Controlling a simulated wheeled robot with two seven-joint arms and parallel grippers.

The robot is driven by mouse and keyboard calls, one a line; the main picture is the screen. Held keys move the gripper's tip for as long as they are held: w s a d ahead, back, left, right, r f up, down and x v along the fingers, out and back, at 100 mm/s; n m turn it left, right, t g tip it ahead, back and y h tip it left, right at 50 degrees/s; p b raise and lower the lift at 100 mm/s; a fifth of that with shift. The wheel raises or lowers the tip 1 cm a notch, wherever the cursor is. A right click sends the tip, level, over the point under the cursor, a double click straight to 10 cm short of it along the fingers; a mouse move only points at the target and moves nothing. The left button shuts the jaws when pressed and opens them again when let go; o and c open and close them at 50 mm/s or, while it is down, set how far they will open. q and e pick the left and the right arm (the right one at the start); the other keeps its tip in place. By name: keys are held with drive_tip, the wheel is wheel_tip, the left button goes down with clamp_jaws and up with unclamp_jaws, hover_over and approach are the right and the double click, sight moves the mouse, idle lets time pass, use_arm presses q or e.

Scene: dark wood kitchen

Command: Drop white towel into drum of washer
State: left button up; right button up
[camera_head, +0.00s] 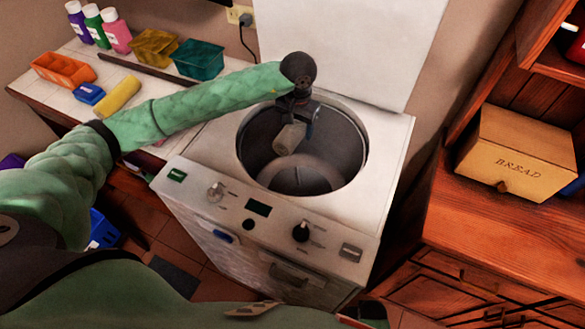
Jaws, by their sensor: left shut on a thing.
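The white top-loading washer (386,151) stands in the middle with its lid (345,40) raised at the back. Its round drum (345,150) is open and grey inside, with a domed centre. My left arm reaches over from the left, and my left gripper (294,128) points down into the drum opening. It is shut on the white towel (289,139), a small pale bundle that hangs inside the mouth of the drum. The fingers are small and partly hidden by the wrist. My right gripper does not show.
A wooden cabinet with a bread box (517,152) stands at the right. The washer's front panel has knobs.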

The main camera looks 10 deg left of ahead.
use_arm(q)
drive_tip(key=shift+w+d, duration=0.1)
drive_tip(key=shift+d, duration=0.05)
wheel_tip(320, 180, down, 4)
drive_tip(key=shift+f+p, duration=0.1)
drive_tip(key=shift+p, duration=0.2)
drive_tip(key=shift+f, duration=0.8)
drive_tip(key=o, duration=1.2)
drive_tip(key=shift+c, duration=0.2)
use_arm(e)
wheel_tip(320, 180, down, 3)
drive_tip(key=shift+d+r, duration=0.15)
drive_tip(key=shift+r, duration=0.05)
